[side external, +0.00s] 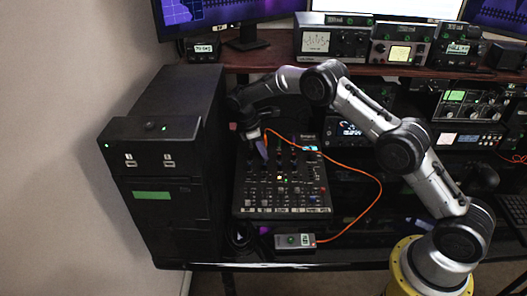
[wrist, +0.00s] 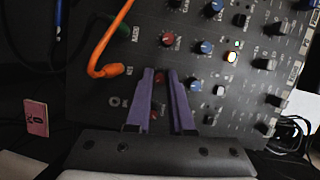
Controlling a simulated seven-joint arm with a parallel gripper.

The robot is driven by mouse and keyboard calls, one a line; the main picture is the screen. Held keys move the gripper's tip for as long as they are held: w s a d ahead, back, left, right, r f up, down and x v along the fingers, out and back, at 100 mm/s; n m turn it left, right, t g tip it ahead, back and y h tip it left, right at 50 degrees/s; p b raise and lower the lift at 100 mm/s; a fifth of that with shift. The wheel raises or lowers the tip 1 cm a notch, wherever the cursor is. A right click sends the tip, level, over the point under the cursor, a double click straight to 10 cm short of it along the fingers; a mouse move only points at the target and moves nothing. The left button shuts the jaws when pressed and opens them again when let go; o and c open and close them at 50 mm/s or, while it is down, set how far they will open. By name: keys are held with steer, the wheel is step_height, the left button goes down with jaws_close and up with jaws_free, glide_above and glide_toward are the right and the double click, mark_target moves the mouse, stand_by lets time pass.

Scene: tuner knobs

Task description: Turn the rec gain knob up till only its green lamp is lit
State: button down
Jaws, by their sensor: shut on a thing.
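The black mixer panel (side external: 283,202) stands on the desk, with rows of knobs and small lamps. It also shows in the wrist view (wrist: 205,105). My gripper (wrist: 160,74) has purple fingers pointing at the panel. The fingers are shut on a small red-capped knob (wrist: 159,78), which is mostly hidden between them. I cannot read its label, so I cannot tell if it is the rec gain knob. I cannot make out a lit green lamp belonging to the held knob. In the side view my gripper (side external: 262,148) is over the mixer's upper left.
Other knobs surround my fingers, including a red one (wrist: 167,39) and a blue one (wrist: 195,85). An orange cable (wrist: 107,40) is plugged in close on the left. A black tower (side external: 165,215) stands left of the mixer, and a small box (side external: 295,241) lies in front.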

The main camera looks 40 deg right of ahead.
stand_by(0.4)
steer(key=c, duration=0.8)
jaws_free()
steer(key=shift+r, duration=0.1)
steer(key=shift+w+a+r, duration=0.1)
steer(key=shift+a+r, duration=0.05)
steer(key=shift+r, duration=0.15)
step_height(320, 180, up, 9)
steer(key=shift+a, duration=0.35)
steer(key=shift+w+r, duration=0.1)
steer(key=shift+w, duration=0.05)
